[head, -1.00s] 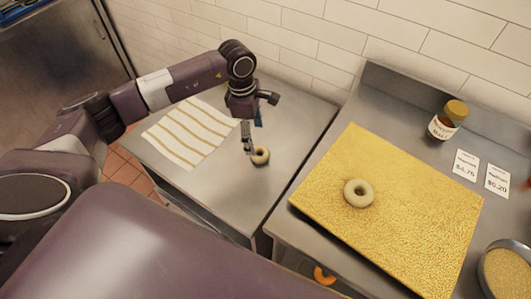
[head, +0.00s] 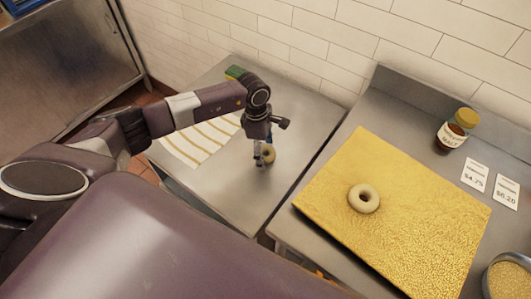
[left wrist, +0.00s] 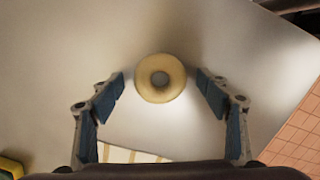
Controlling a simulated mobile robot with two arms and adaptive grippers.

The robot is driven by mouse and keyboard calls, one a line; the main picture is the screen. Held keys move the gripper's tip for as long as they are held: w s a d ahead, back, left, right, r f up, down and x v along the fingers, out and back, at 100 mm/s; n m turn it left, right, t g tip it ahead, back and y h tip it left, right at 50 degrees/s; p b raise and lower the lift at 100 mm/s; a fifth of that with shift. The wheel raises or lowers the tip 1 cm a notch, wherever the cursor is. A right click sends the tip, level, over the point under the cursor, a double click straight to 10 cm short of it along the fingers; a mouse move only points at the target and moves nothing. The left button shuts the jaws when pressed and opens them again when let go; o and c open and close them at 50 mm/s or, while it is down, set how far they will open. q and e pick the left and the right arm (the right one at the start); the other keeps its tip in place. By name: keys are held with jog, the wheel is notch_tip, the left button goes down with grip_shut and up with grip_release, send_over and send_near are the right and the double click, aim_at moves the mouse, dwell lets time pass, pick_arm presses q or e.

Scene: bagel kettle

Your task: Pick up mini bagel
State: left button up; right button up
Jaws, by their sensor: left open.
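A mini bagel (head: 270,156), a pale ring, lies on the left steel table (head: 300,120), partly hidden by my left gripper. My left gripper (head: 261,160) points down at it, close above or around it. In the left wrist view the bagel (left wrist: 143,80) sits between the two open fingertips of my left gripper (left wrist: 160,77), with a gap on each side. A second bagel (head: 353,200) lies on the golden board (head: 420,230) on the right counter. My right gripper is out of view.
A striped cloth (head: 190,150) lies on the left table, with a yellow-green item (head: 235,72) behind my arm. A jar (head: 455,132), price cards (head: 475,174) and a bowl (head: 488,275) stand on the right counter. A narrow gap separates the tables.

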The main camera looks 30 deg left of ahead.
pick_arm(q)
jog(key=c, duration=1.3)
jog(key=shift+o, duration=0.2)
jog(key=shift+r, duration=0.15)
notch_tip(320, 180, up, 20)
jog(key=b, duration=0.3)
